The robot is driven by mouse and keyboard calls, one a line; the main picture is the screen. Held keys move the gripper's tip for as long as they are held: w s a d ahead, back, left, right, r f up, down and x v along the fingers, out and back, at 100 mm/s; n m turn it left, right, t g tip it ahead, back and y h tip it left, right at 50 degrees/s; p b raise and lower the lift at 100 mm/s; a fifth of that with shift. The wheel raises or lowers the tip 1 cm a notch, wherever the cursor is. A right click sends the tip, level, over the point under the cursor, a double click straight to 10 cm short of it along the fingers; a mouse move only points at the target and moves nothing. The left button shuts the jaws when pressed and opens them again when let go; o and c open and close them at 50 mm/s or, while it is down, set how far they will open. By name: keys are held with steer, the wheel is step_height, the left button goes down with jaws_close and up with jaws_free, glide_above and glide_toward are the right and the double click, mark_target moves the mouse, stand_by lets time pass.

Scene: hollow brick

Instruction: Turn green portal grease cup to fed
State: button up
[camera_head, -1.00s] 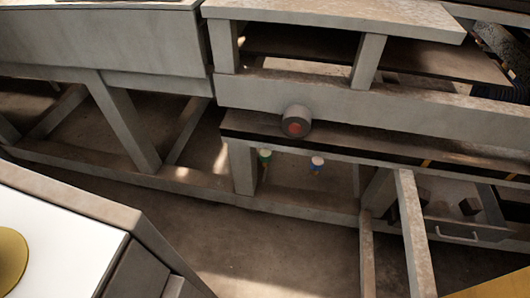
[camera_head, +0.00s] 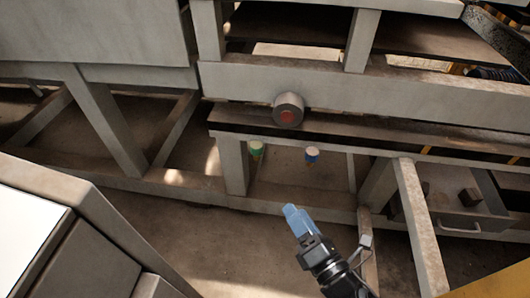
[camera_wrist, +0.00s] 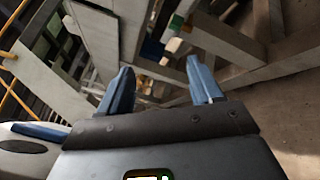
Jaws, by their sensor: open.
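The green grease cup (camera_head: 256,147) has a pale top and hangs under the frame's dark-topped rail, close to the left post. A blue cup (camera_head: 312,155) with a pale top hangs to its right. My gripper (camera_head: 292,211) is below and in front of both cups, well apart from them, with blue fingers pointing up and left. In the wrist view my gripper (camera_wrist: 161,66) shows its two fingers spread with nothing between them. A small green patch (camera_wrist: 175,22) and a blue patch appear beyond the fingers; I cannot tell surely which cups they are.
A grey cylinder with a red face (camera_head: 288,109) sticks out above the rail. A slanting beam (camera_head: 421,225) and an open drawer (camera_head: 461,215) stand to the right. A box-like bench (camera_head: 60,215) fills the lower left. Bare floor lies between.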

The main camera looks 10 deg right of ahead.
mark_target(260, 149)
steer(key=w+a+n+y+b, duration=0.1)
steer(key=w+n, duration=0.3)
steer(key=w, duration=0.4)
steer(key=w+a+f+n+g+y+b, duration=0.1)
steer(key=w+a+n, duration=0.1)
steer(key=w+n, duration=0.3)
steer(key=w+a+n+b, duration=0.2)
steer(key=w+n, duration=0.2)
steer(key=w, duration=0.6)
steer(key=shift+w+a+f+g+y, duration=0.2)
steer(key=shift+w+f+g+y, duration=0.1)
steer(key=shift+w+y, duration=0.1)
steer(key=c, duration=1.1)
